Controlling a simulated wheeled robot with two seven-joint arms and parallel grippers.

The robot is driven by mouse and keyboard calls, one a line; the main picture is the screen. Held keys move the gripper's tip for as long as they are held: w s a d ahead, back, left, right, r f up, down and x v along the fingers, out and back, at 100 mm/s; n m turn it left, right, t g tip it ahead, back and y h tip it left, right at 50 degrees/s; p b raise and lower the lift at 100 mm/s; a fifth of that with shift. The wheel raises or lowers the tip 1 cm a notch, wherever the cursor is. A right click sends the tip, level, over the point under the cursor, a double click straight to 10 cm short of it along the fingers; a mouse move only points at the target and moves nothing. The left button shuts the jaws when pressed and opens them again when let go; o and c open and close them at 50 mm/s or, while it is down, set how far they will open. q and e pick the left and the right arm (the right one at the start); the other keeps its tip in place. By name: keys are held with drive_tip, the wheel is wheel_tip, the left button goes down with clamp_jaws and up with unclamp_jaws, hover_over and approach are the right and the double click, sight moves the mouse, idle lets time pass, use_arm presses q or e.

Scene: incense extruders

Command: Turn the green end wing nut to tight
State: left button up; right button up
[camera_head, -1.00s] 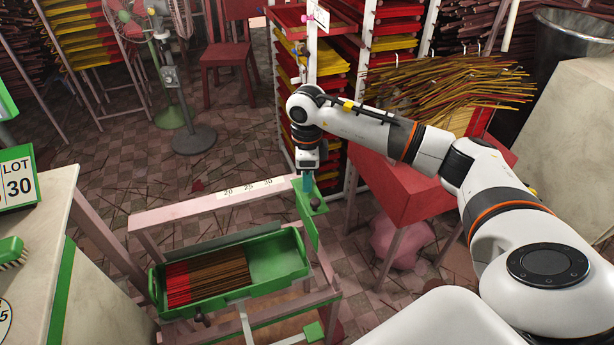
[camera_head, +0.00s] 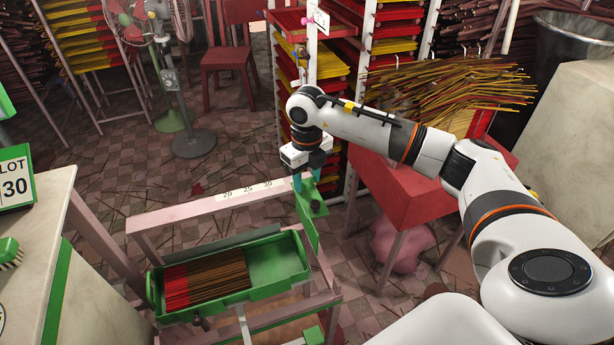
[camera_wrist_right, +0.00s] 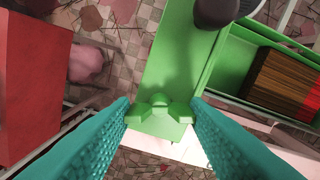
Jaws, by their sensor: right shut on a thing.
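The green wing nut (camera_wrist_right: 160,110) sits on the green end plate (camera_wrist_right: 170,75) of the frame, its two wings spread left and right in the wrist view. My right gripper (camera_wrist_right: 160,114) points down at it, with teal fingers against the two wing tips, shut on the nut. In the head view, my right gripper (camera_head: 306,183) is at the top of the end plate (camera_head: 308,222), and the wing nut is too small and covered to make out. A dark round knob (camera_head: 317,207) stands on the plate close to the fingers. My left gripper is out of view.
A green tray (camera_head: 280,262) with red and brown sticks lies in the pink frame, whose top bar (camera_head: 200,207) carries number marks. A red table (camera_head: 400,190) with loose incense sticks stands to the right. A fan stand (camera_head: 193,143) is behind on the floor.

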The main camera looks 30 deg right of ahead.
sight(307, 180)
drive_tip(key=shift+m, duration=0.9)
drive_tip(key=o, duration=1)
wheel_tip(307, 180, up, 12)
drive_tip(key=shift+b, duration=0.5)
